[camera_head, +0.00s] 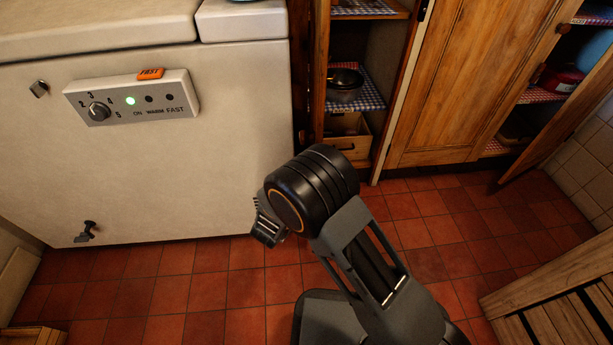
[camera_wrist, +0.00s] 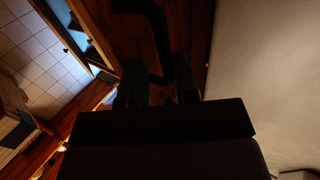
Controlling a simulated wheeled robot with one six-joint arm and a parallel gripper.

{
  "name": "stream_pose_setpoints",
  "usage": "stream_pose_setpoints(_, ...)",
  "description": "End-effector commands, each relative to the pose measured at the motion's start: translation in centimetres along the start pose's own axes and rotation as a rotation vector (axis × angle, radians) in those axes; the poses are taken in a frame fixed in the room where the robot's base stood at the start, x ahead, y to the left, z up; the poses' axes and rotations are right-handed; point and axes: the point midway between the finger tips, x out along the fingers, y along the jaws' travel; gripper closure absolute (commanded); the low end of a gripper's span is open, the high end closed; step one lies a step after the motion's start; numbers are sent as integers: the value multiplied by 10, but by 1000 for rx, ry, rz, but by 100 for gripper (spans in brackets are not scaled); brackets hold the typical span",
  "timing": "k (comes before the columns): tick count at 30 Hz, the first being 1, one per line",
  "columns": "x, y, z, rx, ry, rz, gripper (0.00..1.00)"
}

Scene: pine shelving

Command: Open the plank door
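A wooden plank-faced door (camera_head: 465,75) stands upright in the cupboard front in the head view. A second wooden door (camera_head: 570,105) to its right stands swung out. I cannot tell which is the plank door. In the head view, my wrist hangs in front of the freezer, and the fingertips cannot be made out. In the wrist view, the two dark fingers of my gripper (camera_wrist: 158,88) are apart. A black bent bar (camera_wrist: 152,28), perhaps a handle, runs down toward the gap between them. Dark wood is behind it. The view is too dark to show contact.
A white freezer (camera_head: 200,170) with a control panel (camera_head: 132,98) fills the left. Open shelves with a pan (camera_head: 344,83) and a wooden drawer (camera_head: 350,142) stand beside it. A slatted wooden piece (camera_head: 560,300) is at lower right. Red floor tiles are clear before the cupboard.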

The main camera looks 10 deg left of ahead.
Motion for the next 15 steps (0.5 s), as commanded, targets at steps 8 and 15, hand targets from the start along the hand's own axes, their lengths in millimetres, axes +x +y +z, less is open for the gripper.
stream_pose_setpoints(8,-59,0,-5,-3,5,1,64)
stream_pose_setpoints(15,-96,1,-1,-5,0,4,64)
